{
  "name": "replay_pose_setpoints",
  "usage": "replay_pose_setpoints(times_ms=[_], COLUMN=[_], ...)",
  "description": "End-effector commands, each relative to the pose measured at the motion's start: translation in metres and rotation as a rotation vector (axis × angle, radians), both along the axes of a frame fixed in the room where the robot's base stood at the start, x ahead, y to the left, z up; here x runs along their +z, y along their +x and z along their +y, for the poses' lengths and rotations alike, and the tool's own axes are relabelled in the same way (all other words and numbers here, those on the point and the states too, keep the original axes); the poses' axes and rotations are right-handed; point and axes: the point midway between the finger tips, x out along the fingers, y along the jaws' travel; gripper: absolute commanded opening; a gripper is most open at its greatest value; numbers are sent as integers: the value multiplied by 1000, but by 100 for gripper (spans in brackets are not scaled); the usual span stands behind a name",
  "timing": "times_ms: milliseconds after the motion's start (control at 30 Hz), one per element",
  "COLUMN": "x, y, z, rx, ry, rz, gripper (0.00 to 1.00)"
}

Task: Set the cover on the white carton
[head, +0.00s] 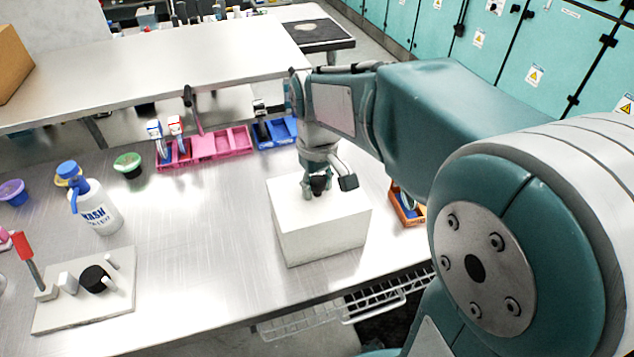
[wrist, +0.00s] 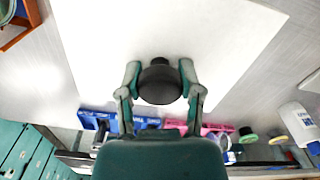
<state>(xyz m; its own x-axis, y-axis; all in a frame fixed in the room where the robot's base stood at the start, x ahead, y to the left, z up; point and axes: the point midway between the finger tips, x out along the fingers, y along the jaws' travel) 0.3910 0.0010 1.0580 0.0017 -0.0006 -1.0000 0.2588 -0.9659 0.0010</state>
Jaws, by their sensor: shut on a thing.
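The white carton (head: 322,235) stands on the metal bench, right of the middle in the head view. A flat white top covers it, and this top (wrist: 160,30) fills much of the wrist view. I cannot tell whether the cover is fully seated or slightly above the box. My gripper (head: 318,187) is over the top, pointing down. In the wrist view my gripper (wrist: 160,88) is shut on a round black knob (wrist: 160,82) at the middle of the white cover, one finger on each side.
Behind the carton are pink (head: 215,147) and blue (head: 275,133) bins. An orange bin (head: 407,207) stands close on its right. A wash bottle (head: 96,205) and a white board with pegs (head: 85,290) are at the left. The bench between is clear.

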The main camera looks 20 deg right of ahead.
Motion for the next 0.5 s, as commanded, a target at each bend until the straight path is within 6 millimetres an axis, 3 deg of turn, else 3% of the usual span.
replay_pose_setpoints(times_ms=[33, 67, 100, 133, 500], x=[-1, -1, -1, -1, -1], y=[0, 0, 0, 0, 0], z=[0, 0, 0, 0, 0], rx=[0, 0, 0, 0, 0], ry=[0, 0, 0, 0, 0], rz=[0, 0, 0, 0, 0], gripper=[0, 56, 74, 82, 82])
